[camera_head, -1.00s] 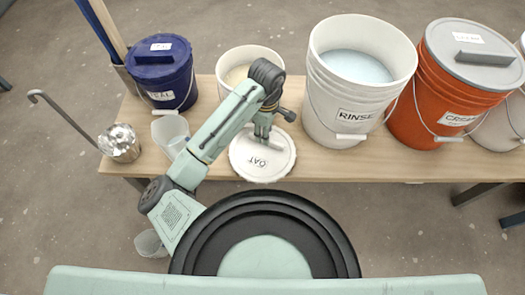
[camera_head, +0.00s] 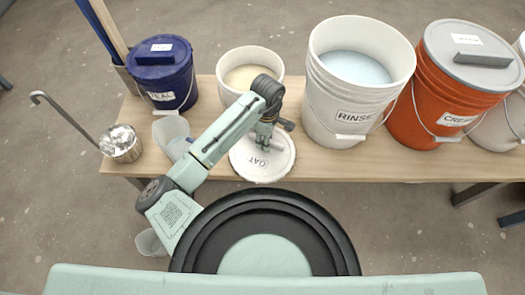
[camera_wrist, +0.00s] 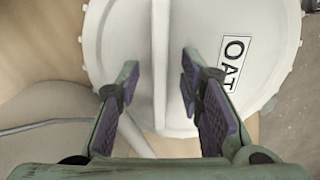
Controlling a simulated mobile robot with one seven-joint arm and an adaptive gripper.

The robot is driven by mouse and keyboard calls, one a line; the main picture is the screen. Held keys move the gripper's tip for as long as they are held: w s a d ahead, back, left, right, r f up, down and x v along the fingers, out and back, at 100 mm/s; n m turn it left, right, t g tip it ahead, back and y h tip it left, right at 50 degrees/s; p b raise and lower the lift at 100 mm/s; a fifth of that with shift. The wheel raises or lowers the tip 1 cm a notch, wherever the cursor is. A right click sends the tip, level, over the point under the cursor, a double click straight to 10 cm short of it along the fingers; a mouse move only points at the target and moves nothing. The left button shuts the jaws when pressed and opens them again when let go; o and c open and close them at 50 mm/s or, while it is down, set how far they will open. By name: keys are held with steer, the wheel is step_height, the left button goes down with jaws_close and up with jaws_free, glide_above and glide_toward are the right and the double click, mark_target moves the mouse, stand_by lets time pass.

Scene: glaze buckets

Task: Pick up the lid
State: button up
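The lid (camera_head: 250,166) is a round white disc with an OAT label, lying on the wooden bench in front of an open white bucket. It fills much of the wrist view (camera_wrist: 205,35), where a raised straight handle (camera_wrist: 160,45) runs across it. My gripper (camera_head: 265,143) is over the lid's back part, pointing down. In the wrist view my gripper (camera_wrist: 158,80) is open, with its purple-padded fingers on either side of the handle and gaps to both sides. Whether the fingertips touch the lid cannot be told.
The open bucket (camera_head: 228,93) stands just behind. A large RINSE bucket (camera_head: 325,115) and an orange bucket (camera_head: 412,108) with a grey lid stand right. A blue bucket (camera_head: 168,88), clear jug (camera_head: 167,130) and metal ladle (camera_head: 122,150) are left.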

steer(key=shift+c, duration=0.4)
jaws_close()
stand_by(0.4)
